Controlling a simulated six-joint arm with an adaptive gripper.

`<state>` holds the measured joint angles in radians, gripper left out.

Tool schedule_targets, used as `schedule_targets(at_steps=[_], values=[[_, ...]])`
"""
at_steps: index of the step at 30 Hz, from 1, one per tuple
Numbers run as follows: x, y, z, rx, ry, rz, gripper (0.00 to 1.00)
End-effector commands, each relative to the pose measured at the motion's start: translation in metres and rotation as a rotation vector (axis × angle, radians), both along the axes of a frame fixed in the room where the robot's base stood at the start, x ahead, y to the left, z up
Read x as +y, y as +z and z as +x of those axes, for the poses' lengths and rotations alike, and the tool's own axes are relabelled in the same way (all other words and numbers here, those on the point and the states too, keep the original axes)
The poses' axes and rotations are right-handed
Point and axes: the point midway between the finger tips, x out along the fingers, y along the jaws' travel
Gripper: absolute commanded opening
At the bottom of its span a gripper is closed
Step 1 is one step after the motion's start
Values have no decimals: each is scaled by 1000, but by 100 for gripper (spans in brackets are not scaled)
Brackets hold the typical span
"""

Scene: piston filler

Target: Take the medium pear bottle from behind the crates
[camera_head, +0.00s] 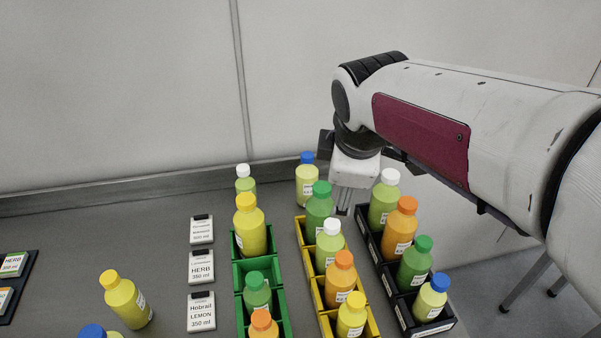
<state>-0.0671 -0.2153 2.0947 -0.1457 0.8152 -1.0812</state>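Two bottles stand upright behind the crates. One is a light green bottle with a white cap (246,184), behind the green crate (257,272). The other is a pale yellow-green bottle with a blue cap (307,187), behind the yellow crate (301,232). Their labels are too small to read, so I cannot tell which is the medium pear. My gripper (343,210) points down just right of the blue-capped bottle, behind the gap between the yellow and black crates. Its fingers are small and partly hidden, so their opening is unclear. I see nothing held in it.
The green, yellow and black (446,326) crates hold several capped bottles. Label cards (201,267) lie left of the green crate. A yellow bottle (127,302) stands at the front left. A wall closes the back. The table's left middle is clear.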

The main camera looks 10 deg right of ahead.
Motion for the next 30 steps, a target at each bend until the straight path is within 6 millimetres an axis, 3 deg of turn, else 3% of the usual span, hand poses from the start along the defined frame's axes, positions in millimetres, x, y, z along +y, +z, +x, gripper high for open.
schedule_targets(at_steps=[14, 30], values=[[11, -24, 96, 69, 537, -295, 63], [28, -78, 186, 154, 1098, -584, 63]])
